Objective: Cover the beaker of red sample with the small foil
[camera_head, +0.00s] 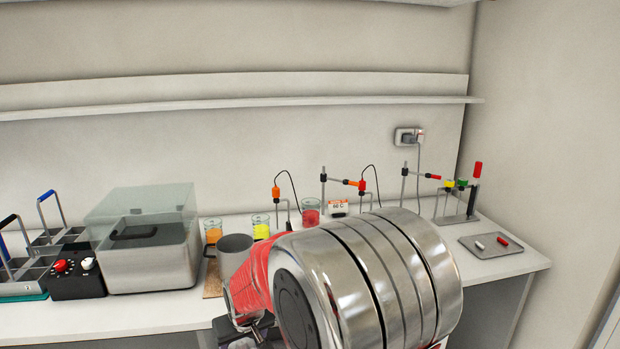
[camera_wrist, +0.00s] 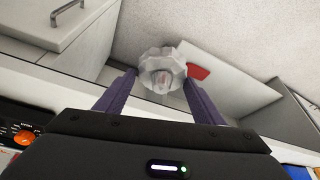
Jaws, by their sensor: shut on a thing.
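My gripper (camera_wrist: 160,73) is shut on a crumpled silvery foil (camera_wrist: 161,62), held between its two dark purple fingertips in the wrist view. The beaker of red sample (camera_head: 311,208) stands on the bench in the head view, right of a beaker of yellow liquid (camera_head: 261,230). My arm hides the bench in front of it. The foil is not visible in the head view, and the red beaker cannot be made out for certain in the wrist view.
A beaker of orange liquid (camera_head: 213,232) and a grey metal pot (camera_head: 235,251) stand left of the yellow one. A lidded bath (camera_head: 151,252) is further left. Clamp stands (camera_head: 324,190) rise behind and right of the red beaker. A tray (camera_head: 496,247) lies at the right end.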

